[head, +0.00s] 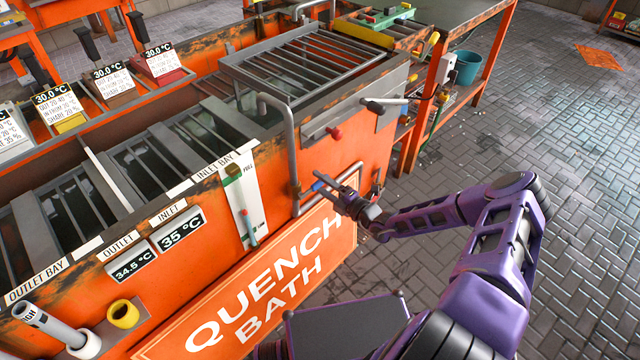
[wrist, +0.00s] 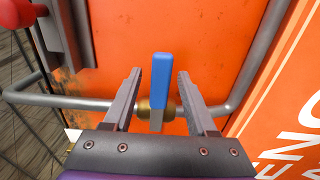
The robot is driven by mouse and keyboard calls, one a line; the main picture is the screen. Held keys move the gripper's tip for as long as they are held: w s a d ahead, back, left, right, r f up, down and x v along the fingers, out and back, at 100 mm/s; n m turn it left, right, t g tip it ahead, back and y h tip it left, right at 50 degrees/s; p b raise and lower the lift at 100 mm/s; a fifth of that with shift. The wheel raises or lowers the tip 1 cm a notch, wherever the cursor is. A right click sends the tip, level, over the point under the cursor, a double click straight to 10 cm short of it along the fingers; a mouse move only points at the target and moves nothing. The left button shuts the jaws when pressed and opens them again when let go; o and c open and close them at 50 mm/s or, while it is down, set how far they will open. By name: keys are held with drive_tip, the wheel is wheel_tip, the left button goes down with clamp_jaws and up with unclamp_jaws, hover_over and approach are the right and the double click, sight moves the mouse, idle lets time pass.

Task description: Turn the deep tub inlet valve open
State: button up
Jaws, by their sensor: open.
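A valve with a blue lever handle (wrist: 160,85) and a brass body (wrist: 145,108) sits on a grey horizontal pipe (wrist: 75,103) along the orange tank wall. The lever points up in the wrist view, roughly crosswise to the pipe. My gripper (wrist: 159,76) is open, with one finger on each side of the lever and a visible gap to both. In the head view the blue handle (head: 318,186) shows at the tips of my gripper (head: 332,181), low on the quench bath's side. No label naming this valve is readable.
The orange quench bath (head: 270,215) fills the left, with a "QUENCH BATH" sign (head: 300,255) below the pipe. A bent grey pipe (head: 292,150) rises beside the valve. A red knob (head: 333,132) is above. The paved floor (head: 560,150) at right is clear.

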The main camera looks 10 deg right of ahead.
drive_tip(key=shift+w+a, duration=0.15)
drive_tip(key=shift+w, duration=0.05)
clamp_jaws()
idle(1.4)
